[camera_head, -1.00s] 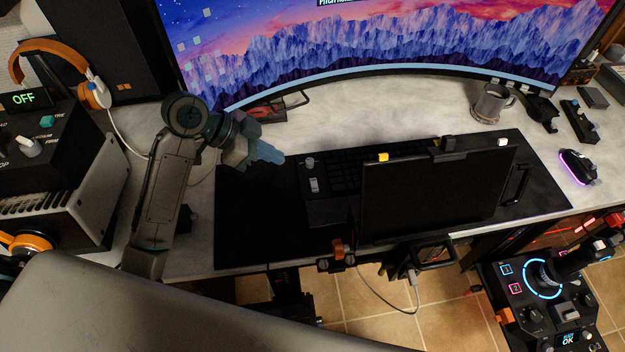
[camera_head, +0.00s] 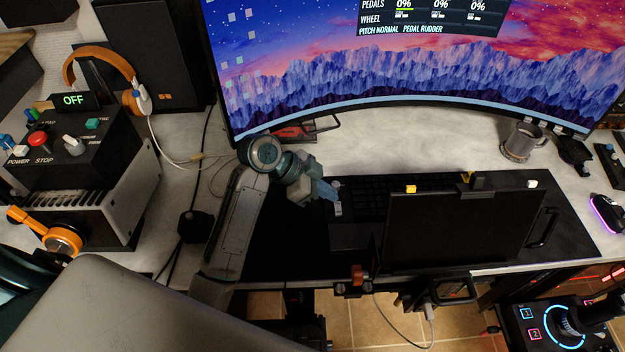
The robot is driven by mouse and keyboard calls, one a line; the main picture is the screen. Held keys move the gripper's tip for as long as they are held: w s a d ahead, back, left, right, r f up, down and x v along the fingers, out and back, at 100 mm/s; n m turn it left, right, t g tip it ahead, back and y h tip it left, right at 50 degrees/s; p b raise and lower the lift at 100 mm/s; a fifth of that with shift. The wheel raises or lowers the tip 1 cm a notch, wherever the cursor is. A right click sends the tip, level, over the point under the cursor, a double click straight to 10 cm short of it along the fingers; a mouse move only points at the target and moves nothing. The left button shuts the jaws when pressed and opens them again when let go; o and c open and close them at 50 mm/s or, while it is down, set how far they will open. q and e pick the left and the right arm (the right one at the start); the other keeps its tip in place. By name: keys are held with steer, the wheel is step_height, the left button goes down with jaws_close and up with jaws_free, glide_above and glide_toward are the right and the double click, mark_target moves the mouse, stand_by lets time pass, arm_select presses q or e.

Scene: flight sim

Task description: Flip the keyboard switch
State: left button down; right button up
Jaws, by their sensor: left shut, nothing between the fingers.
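The black keyboard (camera_head: 375,195) lies on a dark desk mat behind a dark upright panel, which hides part of it. At its left end are a small grey knob (camera_head: 337,184) and a light rocker-like switch (camera_head: 338,208). My left gripper (camera_head: 328,192) is shut and empty, its blue-grey fingers at the keyboard's left end, right beside the knob and just above the switch in the picture. I cannot tell whether the fingers touch either one. My right gripper is not in view.
The dark panel (camera_head: 460,232) stands in front of the keyboard. A mug (camera_head: 521,142) and a glowing mouse (camera_head: 607,213) are at the right. A control box (camera_head: 75,150) showing OFF stands at the left. The curved monitor (camera_head: 400,70) spans the back.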

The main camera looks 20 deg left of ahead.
mark_target(341, 209)
arm_select(q)
steer(key=f, duration=0.2)
steer(key=d+f, duration=0.1)
steer(key=shift+w+f+p, duration=0.1)
steer(key=shift+f+p, duration=0.2)
steer(key=shift+f, duration=0.75)
steer(key=shift+f, duration=0.2)
steer(key=shift+a+r, duration=0.1)
steer(key=shift+w, duration=0.2)
steer(key=shift+w+a+r, duration=0.1)
steer(key=shift+w+a, duration=0.1)
steer(key=shift+w, duration=0.35)
